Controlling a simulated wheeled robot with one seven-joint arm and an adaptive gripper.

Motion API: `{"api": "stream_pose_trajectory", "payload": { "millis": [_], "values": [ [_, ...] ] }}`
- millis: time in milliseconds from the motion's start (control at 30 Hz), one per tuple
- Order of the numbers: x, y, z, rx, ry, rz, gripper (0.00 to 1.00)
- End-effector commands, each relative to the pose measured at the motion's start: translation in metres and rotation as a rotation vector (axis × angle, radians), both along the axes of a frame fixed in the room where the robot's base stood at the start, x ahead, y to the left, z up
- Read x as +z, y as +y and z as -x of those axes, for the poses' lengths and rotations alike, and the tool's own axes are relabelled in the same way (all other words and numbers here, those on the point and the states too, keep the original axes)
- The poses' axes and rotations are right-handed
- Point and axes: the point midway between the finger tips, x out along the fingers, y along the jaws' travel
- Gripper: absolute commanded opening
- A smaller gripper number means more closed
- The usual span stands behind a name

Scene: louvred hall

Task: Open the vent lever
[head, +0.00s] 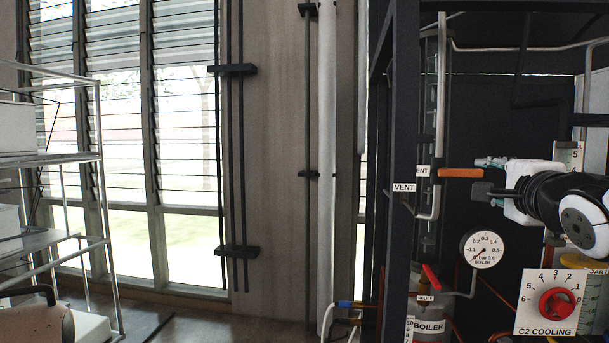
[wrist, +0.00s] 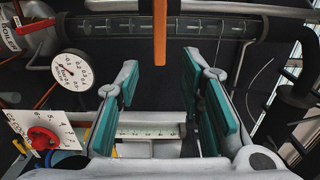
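The vent lever is an orange bar (head: 460,172) beside the VENT labels in the head view, lying level and pointing right from a vertical pipe. In the wrist view the orange lever (wrist: 160,32) hangs from the top edge, its free end near the gap between my fingertips. My gripper (head: 483,177) is at the lever's free end in the head view, one fingertip above and one below its line. In the wrist view my gripper (wrist: 160,72) has its teal pads wide apart, with nothing clamped. I cannot tell whether a finger touches the lever.
A pressure gauge (head: 483,250), a red relief lever (head: 431,277) and a C2 COOLING dial (head: 556,303) sit below. A dark frame post (head: 391,150) stands left of the lever. A wire shelf (head: 100,170) stands far left.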

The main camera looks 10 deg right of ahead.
Motion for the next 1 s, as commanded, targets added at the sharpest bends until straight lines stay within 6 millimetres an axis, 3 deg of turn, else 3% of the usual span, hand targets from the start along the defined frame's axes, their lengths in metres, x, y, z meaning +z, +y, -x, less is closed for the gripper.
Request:
{"api": "stream_pose_trajectory", "payload": {
  "millis": [700, 1000],
  "values": [
    [-0.002, -0.023, -0.08, -0.001, 0.002, 0.001, 0.35],
    [0.0, -0.023, -0.083, 0.0, 0.003, -0.001, 0.35]
  ]
}}
